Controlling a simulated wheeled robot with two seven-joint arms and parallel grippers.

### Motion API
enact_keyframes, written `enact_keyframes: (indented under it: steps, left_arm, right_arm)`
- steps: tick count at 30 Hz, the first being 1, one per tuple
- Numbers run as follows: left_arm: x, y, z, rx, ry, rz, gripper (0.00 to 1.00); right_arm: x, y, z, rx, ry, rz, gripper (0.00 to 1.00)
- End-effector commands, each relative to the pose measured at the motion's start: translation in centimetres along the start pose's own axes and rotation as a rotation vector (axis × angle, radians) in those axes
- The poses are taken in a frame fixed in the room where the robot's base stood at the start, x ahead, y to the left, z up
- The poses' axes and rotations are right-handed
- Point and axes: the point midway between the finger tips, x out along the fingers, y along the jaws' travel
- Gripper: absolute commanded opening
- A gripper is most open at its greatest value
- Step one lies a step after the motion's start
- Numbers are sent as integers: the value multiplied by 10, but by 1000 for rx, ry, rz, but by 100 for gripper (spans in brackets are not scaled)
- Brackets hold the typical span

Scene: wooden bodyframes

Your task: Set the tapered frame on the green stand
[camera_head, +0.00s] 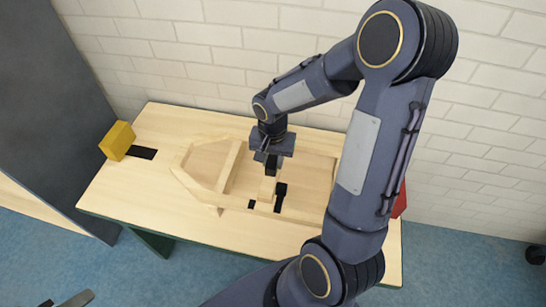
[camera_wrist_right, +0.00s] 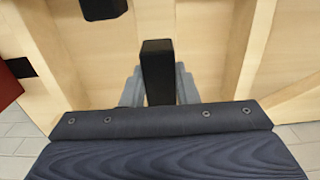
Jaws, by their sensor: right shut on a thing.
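The tapered frame (camera_head: 228,163) is a pale wooden frame with crossbars, narrowing to the left, over the wooden tabletop. I cannot tell whether it touches the top. My right gripper (camera_head: 269,167) points down inside the frame's outline. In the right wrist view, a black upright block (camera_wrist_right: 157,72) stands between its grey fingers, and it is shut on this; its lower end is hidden. My left gripper (camera_head: 66,301) shows only as tips at the bottom left edge, its opening unclear. I see no separate green stand; the table has a dark green edge and leg (camera_head: 152,242).
A yellow block (camera_head: 117,141) sits at the table's left end beside a black patch (camera_head: 142,153). A red thing (camera_head: 400,201) is partly hidden behind my right arm. A white brick wall (camera_head: 230,40) runs behind the table, and a dark panel (camera_head: 45,100) stands left.

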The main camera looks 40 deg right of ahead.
Motion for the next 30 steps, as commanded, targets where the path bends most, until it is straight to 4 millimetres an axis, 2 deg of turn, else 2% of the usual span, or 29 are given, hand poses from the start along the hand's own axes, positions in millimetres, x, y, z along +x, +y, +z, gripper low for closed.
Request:
enact_keyframes:
  steps: [6, 7, 11, 19, 23, 26, 30]
  left_arm:
    - [3, -1, 1, 0, 0, 0, 53]
    - [2, -1, 1, 0, 0, 0, 53]
    - [2, -1, 1, 0, 0, 0, 53]
    - [1, -1, 1, 0, 0, 0, 53]
    - [-2, 1, -1, 0, 0, 0, 53]
    - [-4, 2, -2, 0, 0, 0, 53]
    - [-8, 4, -4, 0, 0, 0, 53]
  right_arm:
    - [2, -1, -1, 0, 4, -4, 0]
    - [2, 0, 0, 0, 0, 1, 31]
    - [2, 0, 0, 1, 0, 0, 48]
    - [1, 0, 0, 1, 0, 0, 49]
    - [-6, 0, -1, 1, 2, -1, 49]
    - [-22, 0, -1, 2, 4, -2, 49]
    - [-54, -1, -1, 1, 5, -4, 49]
